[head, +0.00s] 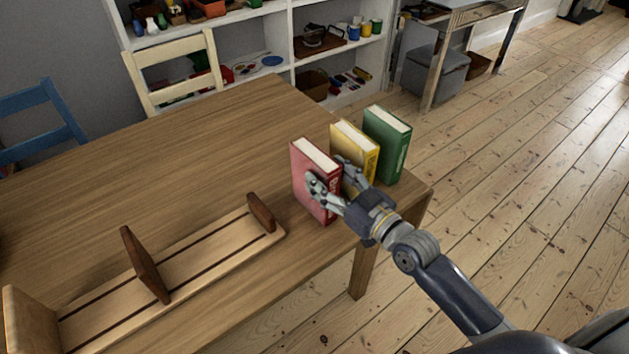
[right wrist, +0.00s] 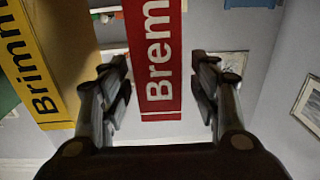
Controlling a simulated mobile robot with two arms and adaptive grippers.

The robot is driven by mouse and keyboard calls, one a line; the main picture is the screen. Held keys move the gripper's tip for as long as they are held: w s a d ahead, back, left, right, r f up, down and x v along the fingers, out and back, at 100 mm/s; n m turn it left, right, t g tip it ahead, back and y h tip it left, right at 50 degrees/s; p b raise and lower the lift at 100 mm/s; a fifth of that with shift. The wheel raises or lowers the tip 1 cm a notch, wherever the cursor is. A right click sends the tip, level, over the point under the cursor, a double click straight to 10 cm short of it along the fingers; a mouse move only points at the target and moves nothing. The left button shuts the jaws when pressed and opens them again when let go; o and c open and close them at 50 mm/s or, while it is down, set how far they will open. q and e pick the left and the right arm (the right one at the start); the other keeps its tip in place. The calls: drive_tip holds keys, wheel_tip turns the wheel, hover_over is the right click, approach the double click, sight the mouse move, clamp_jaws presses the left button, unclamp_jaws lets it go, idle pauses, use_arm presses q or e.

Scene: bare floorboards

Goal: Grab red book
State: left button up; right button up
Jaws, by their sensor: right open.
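The red book (head: 310,176) stands upright near the right end of the wooden table, left of a yellow book. My right gripper (head: 335,178) is at the red book, its fingers spread and partly covering the book's spine side. In the right wrist view the red book's spine (right wrist: 154,60) is between the two open fingers of my right gripper (right wrist: 160,95), with a gap on each side. My left gripper is not in view.
The yellow book (head: 358,142) and a green book (head: 388,140) stand close on the right. A wooden book rack (head: 200,262) with dividers lies at the table's front. The table (head: 200,160) is clear behind it. Chairs and shelves stand beyond.

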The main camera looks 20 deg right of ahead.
drive_tip(key=x, duration=0.5)
drive_tip(key=shift+w+f+p, duration=0.15)
drive_tip(key=shift+f+p, duration=0.05)
drive_tip(key=shift+p, duration=0.1)
clamp_jaws()
drive_tip(key=shift+r, duration=0.2)
